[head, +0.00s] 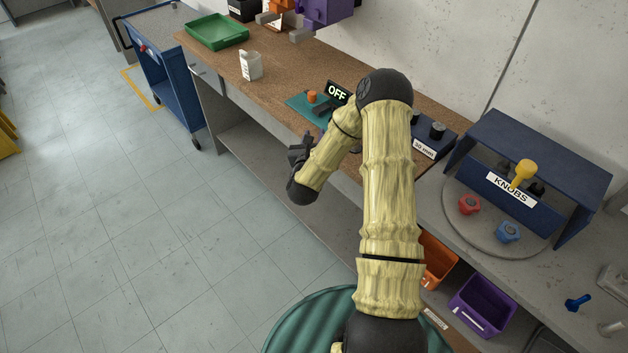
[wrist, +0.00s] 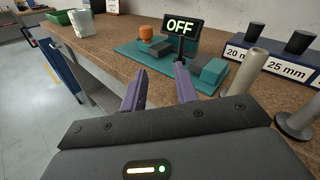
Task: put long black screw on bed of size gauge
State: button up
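The size gauge is a teal plate (wrist: 150,62) on the brown bench with an orange knob, grey-teal blocks and a display (wrist: 181,26) reading "OFF". In the head view the gauge (head: 299,103) is partly hidden by my arm. No loose long black screw can be made out on its bed or elsewhere.
A white container (head: 250,66) and a green tray (head: 216,31) stand on the left of the bench. Pale posts (wrist: 257,68) stand close right of my gripper. A blue "KNOBS" rack (head: 540,170), orange and purple bins (head: 482,305) and a blue screw (head: 577,302) are at right.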

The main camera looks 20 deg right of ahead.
jog(key=s+a+r+n+g+y, duration=0.2)
jog(key=s+a+n+y, duration=0.3)
jog(key=n, duration=0.6)
jog(key=s+a+r+n+g+y, duration=0.1)
jog(key=a+r+n+g+y, duration=0.15)
jog(key=a+n, duration=0.6)
jog(key=s+r+n+g, duration=0.2)
jog(key=s+n+g, duration=0.2)
jog(key=s+n, duration=0.6)
jog(key=s+d+r+n+g, duration=0.1)
jog(key=s+n+g, duration=0.3)
jog(key=s+n, duration=0.6)
jog(key=shift+s+d+r+y, duration=0.25)
jog(key=shift+s+r+y, duration=0.2)
jog(key=shift+s+r, duration=0.4)
